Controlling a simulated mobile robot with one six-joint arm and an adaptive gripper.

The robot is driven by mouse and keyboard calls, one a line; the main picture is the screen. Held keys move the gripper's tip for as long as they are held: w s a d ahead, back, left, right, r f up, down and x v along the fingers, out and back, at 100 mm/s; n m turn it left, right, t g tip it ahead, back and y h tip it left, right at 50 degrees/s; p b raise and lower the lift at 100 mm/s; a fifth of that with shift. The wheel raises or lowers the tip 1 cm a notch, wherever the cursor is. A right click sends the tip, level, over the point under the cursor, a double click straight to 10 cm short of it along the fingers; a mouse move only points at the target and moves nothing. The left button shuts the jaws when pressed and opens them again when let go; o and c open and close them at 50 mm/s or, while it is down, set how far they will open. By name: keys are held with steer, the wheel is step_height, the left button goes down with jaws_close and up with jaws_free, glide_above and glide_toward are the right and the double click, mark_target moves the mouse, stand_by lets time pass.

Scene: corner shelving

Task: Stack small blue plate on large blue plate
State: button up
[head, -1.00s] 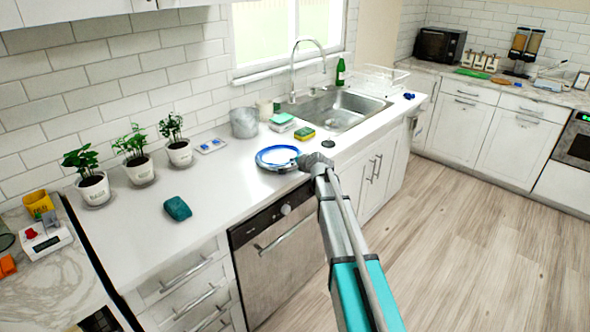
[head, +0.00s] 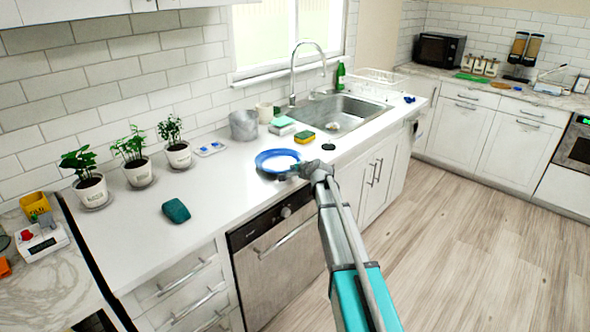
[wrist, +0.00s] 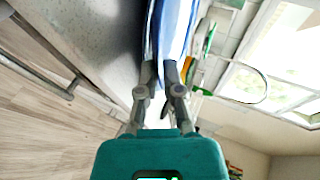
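A blue-rimmed plate with a pale centre (head: 263,163) lies on the counter left of the sink in the head view. I cannot separate a small and a large plate there. My gripper (head: 291,173) is at its near right rim, low over the counter. In the wrist view, blue plate surfaces (wrist: 177,28) run upward from my gripper (wrist: 160,73), with a darker blue edge along the left side. The two fingers lie close together at the rim. Whether they grip it or only straddle it is unclear.
A yellow-and-green sponge (head: 305,136), a dark round disc (head: 328,147) and a grey pot (head: 243,125) stand near the plate. The sink (head: 340,115) is to the right. A teal cloth-like item (head: 176,211) and potted plants (head: 178,155) are to the left, with bare counter between.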

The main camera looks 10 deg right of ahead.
steer(key=o, duration=0.4)
steer(key=shift+r, duration=0.2)
steer(key=shift+r+p, duration=0.35)
steer(key=shift+p, duration=0.2)
steer(key=p+v, duration=0.5)
steer(key=v, duration=0.7)
steer(key=shift+f, duration=0.1)
